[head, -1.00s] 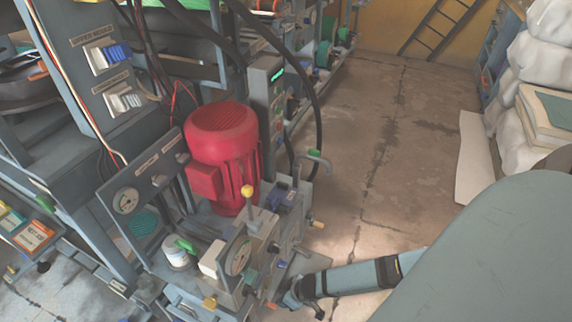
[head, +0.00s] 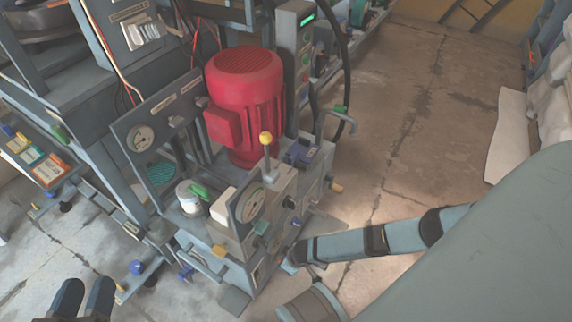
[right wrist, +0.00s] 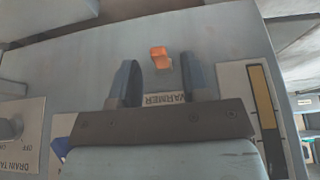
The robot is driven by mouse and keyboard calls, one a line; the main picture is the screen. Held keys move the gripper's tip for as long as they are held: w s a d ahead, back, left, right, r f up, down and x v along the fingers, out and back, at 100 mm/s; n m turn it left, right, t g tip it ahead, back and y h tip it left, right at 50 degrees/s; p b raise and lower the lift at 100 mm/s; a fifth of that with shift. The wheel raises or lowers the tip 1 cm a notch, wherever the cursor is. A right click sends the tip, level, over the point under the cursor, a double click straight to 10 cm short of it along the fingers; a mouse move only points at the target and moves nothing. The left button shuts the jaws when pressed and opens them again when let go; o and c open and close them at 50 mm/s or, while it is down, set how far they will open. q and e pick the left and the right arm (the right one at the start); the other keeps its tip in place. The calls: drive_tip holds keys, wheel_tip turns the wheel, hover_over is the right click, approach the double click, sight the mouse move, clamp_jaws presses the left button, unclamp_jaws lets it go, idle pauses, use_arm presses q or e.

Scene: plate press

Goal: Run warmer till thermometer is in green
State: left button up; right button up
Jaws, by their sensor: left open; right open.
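In the right wrist view the orange warmer switch (right wrist: 159,58) stands out from a grey panel. The WARMER label (right wrist: 167,99) sits just below it, partly covered by my gripper. My right gripper (right wrist: 161,72) is open, with one finger on each side of the orange switch and nothing held; I cannot tell if it touches. The thermometer (right wrist: 263,95) is a tall strip to the right, with yellow and dark parts; no green shows clearly and its reading is unclear. In the head view my left gripper (head: 83,292) is open and empty at the bottom left.
The press's red motor (head: 245,100) stands above a yellow-knobbed lever (head: 266,139) and a round gauge (head: 251,205). A DRAIN TANK plate with a knob (right wrist: 10,129) is at the left of the right wrist view. The concrete floor (head: 420,110) right of the machine is mostly clear.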

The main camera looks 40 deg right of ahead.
use_arm(q)
drive_tip(key=shift+w+a+r+m, duration=0.1)
drive_tip(key=shift+w+r+m, duration=0.05)
drive_tip(key=shift+w+m, duration=0.15)
use_arm(e)
drive_tip(key=shift+w+f, duration=0.25)
drive_tip(key=shift+f, duration=0.35)
drive_tip(key=shift+a, duration=0.1)
clamp_jaws()
use_arm(q)
drive_tip(key=shift+w+a+m+t+h+b, duration=0.45)
drive_tip(key=shift+w+m+t+b, duration=0.4)
drive_tip(key=shift+b, duration=0.9)
use_arm(e)
drive_tip(key=shift+s+f+t+y, duration=0.1)
drive_tip(key=shift+f+t+y, duration=0.3)
drive_tip(key=shift+t, duration=0.5)
drive_tip(key=shift+s+f+t+y, duration=0.1)
drive_tip(key=shift+f+t+y, duration=0.2)
drive_tip(key=shift+t, duration=0.6)
drive_tip(key=shift+s+f+t+y, duration=0.1)
drive_tip(key=shift+f+t+y, duration=0.3)
drive_tip(key=shift+t, duration=0.5)
use_arm(q)
drive_tip(key=shift+s+r+y, duration=0.2)
drive_tip(key=shift+y, duration=0.05)
